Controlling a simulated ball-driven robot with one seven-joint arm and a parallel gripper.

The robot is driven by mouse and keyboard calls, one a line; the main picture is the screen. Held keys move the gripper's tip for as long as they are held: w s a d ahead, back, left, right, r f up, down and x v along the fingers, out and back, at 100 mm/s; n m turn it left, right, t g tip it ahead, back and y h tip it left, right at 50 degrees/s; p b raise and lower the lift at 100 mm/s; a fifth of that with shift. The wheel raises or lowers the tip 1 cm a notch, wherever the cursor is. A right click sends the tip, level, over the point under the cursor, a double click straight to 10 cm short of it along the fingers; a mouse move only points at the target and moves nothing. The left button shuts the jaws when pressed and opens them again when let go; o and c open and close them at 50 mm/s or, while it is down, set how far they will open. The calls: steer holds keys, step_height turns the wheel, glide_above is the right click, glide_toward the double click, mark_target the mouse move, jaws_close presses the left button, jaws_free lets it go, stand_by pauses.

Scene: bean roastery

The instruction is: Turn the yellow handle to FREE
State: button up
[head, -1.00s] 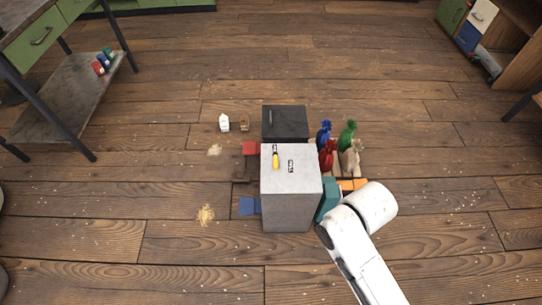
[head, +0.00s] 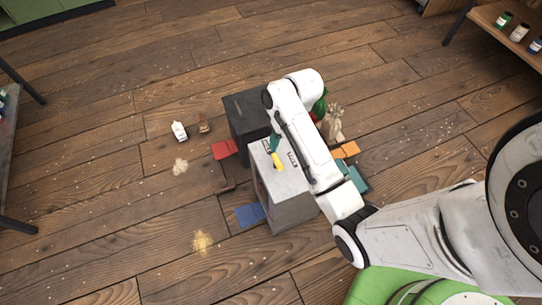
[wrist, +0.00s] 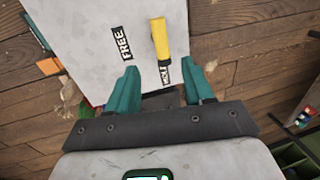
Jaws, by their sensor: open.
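The yellow handle (wrist: 158,38) lies on the top of the pale grey box (wrist: 95,35), with its near end beside a black label (wrist: 163,73) that appears to read HOLD. The FREE label (wrist: 122,44) is left of the handle in the wrist view. In the head view the handle (head: 278,161) shows on the box (head: 290,208). My gripper (wrist: 160,68) is open, its teal fingers either side of the HOLD label, just short of the handle. Nothing is between the fingers but the label and box top. In the head view my arm hides part of the box top.
A dark box (head: 245,115) stands against the pale box's back side. Red (head: 224,149) and blue (head: 250,214) pieces lie left of it; orange (head: 346,150) and teal pieces lie right. A small white item (head: 179,131) stands farther left.

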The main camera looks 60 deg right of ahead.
mark_target(277, 157)
steer(key=f, duration=0.3)
steer(key=a+f+b, duration=0.1)
steer(key=f, duration=0.2)
steer(key=w+f+b, duration=0.1)
steer(key=f, duration=0.2)
steer(key=shift+a+f, duration=0.1)
steer(key=shift+a, duration=0.2)
steer(key=c, duration=0.9)
steer(key=shift+c, duration=0.2)
